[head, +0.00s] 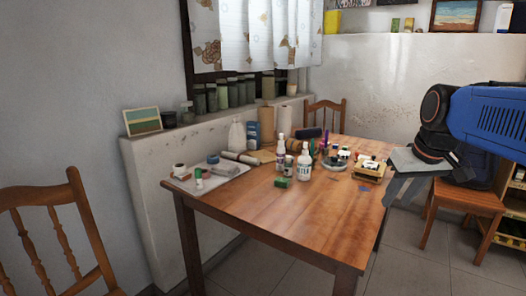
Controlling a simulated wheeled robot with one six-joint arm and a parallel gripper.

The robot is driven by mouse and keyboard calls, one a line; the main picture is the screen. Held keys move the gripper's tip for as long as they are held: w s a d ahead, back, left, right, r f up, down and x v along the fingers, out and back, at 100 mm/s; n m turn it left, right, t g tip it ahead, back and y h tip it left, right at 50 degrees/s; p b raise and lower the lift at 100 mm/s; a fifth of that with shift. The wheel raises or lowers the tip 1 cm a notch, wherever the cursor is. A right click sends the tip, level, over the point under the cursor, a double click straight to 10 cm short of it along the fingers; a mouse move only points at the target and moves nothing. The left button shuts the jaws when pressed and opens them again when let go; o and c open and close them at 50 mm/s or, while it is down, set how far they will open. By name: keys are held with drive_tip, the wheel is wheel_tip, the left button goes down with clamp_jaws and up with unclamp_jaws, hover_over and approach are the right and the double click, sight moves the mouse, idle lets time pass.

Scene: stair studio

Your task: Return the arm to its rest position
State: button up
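My blue arm (488,115) reaches in from the right edge of the head view. My gripper (394,192) hangs at its end, its grey fingers pointing down beside the right edge of the wooden table (330,225). The fingers overlap in this view, so I cannot tell whether they are open or shut. I see nothing held between them.
Chairs stand at left (75,235) and behind (325,115).

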drive_tip(key=s+a+f, duration=0.2)
drive_tip(key=s+f, duration=0.5)
drive_tip(key=s, duration=0.2)
drive_tip(key=s+a+f, duration=0.2)
drive_tip(key=s+f, duration=0.6)
drive_tip(key=shift+s+a+f+m, duration=0.25)
drive_tip(key=shift+s+m, duration=0.1)
drive_tip(key=shift+m, duration=0.05)
